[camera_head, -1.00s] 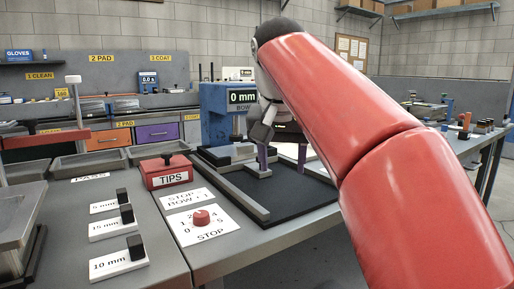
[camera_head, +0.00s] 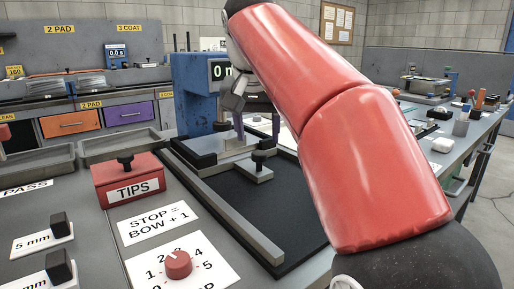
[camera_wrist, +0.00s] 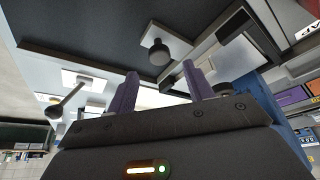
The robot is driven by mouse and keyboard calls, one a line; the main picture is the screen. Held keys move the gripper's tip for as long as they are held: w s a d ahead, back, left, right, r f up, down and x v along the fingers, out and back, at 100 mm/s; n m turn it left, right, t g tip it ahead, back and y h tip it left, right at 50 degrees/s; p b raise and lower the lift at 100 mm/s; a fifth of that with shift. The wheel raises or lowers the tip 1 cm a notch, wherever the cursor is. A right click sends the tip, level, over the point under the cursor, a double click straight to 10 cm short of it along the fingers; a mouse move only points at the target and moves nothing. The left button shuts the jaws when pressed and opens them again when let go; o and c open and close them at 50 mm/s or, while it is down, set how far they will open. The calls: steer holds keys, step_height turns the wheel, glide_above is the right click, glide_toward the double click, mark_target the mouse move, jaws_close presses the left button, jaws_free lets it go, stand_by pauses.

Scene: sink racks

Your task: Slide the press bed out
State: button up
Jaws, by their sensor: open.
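The blue press (camera_head: 195,105) stands at the back of a black mat, with a partly hidden "0 mm" display. Its bed (camera_head: 203,146) is a low grey plate at the press's foot. A light block with a black knob (camera_head: 258,158) sticks out at the front of the bed. The knob also shows in the wrist view (camera_wrist: 158,52). My gripper (camera_head: 258,134) is open, with purple fingers just behind and above the knob in the head view. My arm hides the press's right side.
A grey rail (camera_head: 232,220) edges the black mat (camera_head: 290,205) on the left. Left of it are a red TIPS box (camera_head: 128,180) and a red STOP dial (camera_head: 178,264). The mat in front of the knob is clear.

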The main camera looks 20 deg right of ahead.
mark_target(259, 153)
steer(key=b+x, duration=0.1)
steer(key=x, duration=0.4)
steer(key=shift+c, duration=0.2)
steer(key=shift+s, duration=0.1)
jaws_close()
